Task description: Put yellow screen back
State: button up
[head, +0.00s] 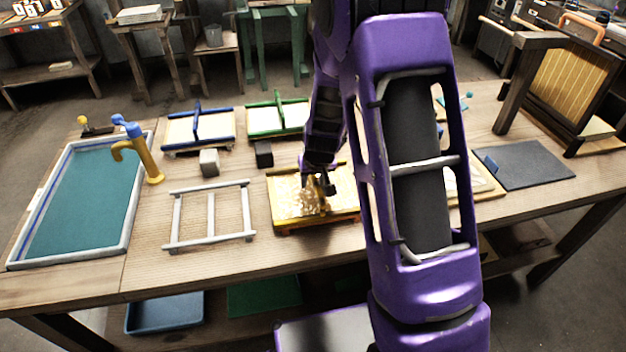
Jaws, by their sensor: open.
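The yellow screen (284,208) lies flat near the middle of the table, with whitish and golden patches on its surface. My gripper (322,188) is open, pointing down over the screen's middle. I cannot tell whether its fingers touch the screen. My purple arm crosses the view and hides the area just right of the screen. A blue screen (212,128) and a green screen (265,121), each with a raised bar, sit farther back to the left.
A grey open frame (210,238) lies left of the yellow screen. A dark block (264,153) and a grey block (209,162) stand behind. A teal-filled basin (128,213) with a yellow tap (148,165) is at left. A dark board (527,165) lies at right.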

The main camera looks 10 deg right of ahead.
jog(key=shift+r+p, duration=0.35)
jog(key=shift+p, duration=0.05)
jog(key=p+v, duration=0.1)
jog(key=v, duration=1)
jog(key=shift+s+r+p, duration=0.2)
jog(key=shift+r+p, duration=0.15)
jog(key=shift+w, duration=0.1)
